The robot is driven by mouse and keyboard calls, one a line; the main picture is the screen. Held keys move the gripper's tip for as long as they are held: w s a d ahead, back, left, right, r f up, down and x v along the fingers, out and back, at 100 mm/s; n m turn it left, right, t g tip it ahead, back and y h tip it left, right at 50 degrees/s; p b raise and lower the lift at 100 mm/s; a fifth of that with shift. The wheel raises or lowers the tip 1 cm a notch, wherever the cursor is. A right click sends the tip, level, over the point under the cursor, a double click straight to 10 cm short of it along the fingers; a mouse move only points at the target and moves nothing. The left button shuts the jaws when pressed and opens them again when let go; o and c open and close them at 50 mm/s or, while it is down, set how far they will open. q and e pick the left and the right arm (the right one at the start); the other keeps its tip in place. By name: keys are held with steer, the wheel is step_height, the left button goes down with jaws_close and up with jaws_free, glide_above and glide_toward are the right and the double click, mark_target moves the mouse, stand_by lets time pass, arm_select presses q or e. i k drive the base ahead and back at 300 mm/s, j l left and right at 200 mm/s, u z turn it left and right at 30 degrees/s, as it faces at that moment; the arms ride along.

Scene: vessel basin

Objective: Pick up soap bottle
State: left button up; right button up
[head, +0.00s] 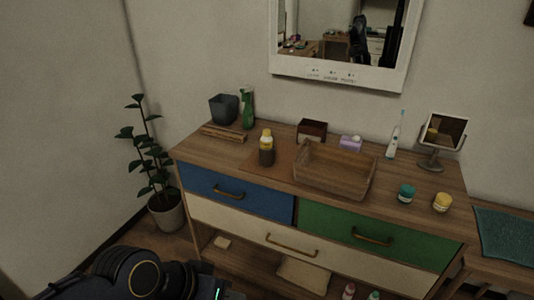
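Several bottles show in the head view, and I cannot tell for certain which is the soap bottle. A bottle with a yellow top and a dark brown lower part (266,148) stands upright on the dresser, left of the wooden tray. A green bottle (247,109) stands upright at the back left of the dresser. Two small bottles, one pinkish (348,291) and one greenish (374,295), are partly visible low at the bottom edge. Dark links of my own arm show at the bottom left. Neither gripper is in view.
The wooden dresser (415,213) also holds an open wooden tray (333,186), a dark cup (223,108), a toothbrush (396,135), a small mirror (441,133) and jars (406,193). A potted plant (167,214) stands left of it. A wall mirror (340,78) hangs above.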

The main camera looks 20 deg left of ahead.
mark_target(266, 141)
steer(key=i+j, duration=0.25)
steer(key=j, duration=0.15)
steer(key=i+j, duration=0.25)
steer(key=j, duration=0.15)
steer(key=i+j, duration=0.25)
steer(key=j, duration=0.15)
steer(key=i+j, duration=0.25)
steer(key=j, duration=0.15)
steer(key=i+j, duration=0.2)
steer(key=j, duration=0.15)
